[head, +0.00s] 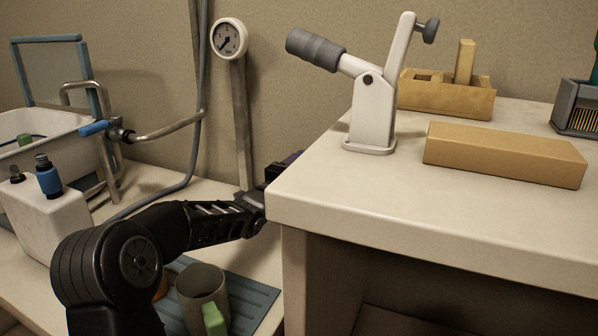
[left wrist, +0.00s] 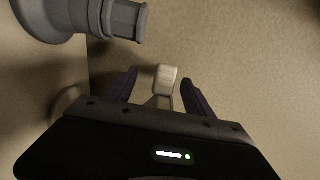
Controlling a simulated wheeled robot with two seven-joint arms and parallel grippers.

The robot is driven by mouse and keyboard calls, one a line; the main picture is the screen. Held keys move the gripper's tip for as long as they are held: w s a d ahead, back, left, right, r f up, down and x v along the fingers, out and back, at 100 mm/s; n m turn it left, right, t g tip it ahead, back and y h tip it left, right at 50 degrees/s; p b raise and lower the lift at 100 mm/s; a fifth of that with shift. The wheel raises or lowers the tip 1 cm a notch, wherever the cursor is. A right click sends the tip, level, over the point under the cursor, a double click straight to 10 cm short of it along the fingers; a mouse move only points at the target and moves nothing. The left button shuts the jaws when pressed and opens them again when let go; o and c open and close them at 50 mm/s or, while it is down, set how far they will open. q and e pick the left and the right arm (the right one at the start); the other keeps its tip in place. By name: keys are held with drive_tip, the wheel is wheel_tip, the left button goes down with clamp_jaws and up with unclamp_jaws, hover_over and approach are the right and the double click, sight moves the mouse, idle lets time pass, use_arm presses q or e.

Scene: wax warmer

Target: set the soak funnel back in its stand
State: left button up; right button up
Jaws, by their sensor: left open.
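I cannot pick out the soak funnel or its stand with certainty. My left gripper (head: 287,163) is behind the left edge of the raised counter, mostly hidden by it in the head view. In the left wrist view its two dark purple fingers (left wrist: 160,88) are apart. A pale block on a short stem (left wrist: 165,78) shows between them; I cannot tell if it touches them. A stepped grey cylindrical part (left wrist: 118,20) is at the upper left of that view, clear of the fingers. My right gripper is not in view.
The raised counter (head: 330,198) holds a white lever device with a grey handle (head: 370,112), a tan block (head: 505,152) and a wooden holder (head: 440,97). A gauge on a post (head: 229,40) stands behind. A cup (head: 203,292) stands lower, near my left arm.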

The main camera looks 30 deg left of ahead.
use_arm(q)
drive_tip(key=shift+s, duration=0.4)
drive_tip(key=shift+s, duration=1.85)
wheel_tip(320, 180, up, 10)
drive_tip(key=p, duration=0.4)
drive_tip(key=shift+p, duration=0.3)
drive_tip(key=shift+c, duration=0.2)
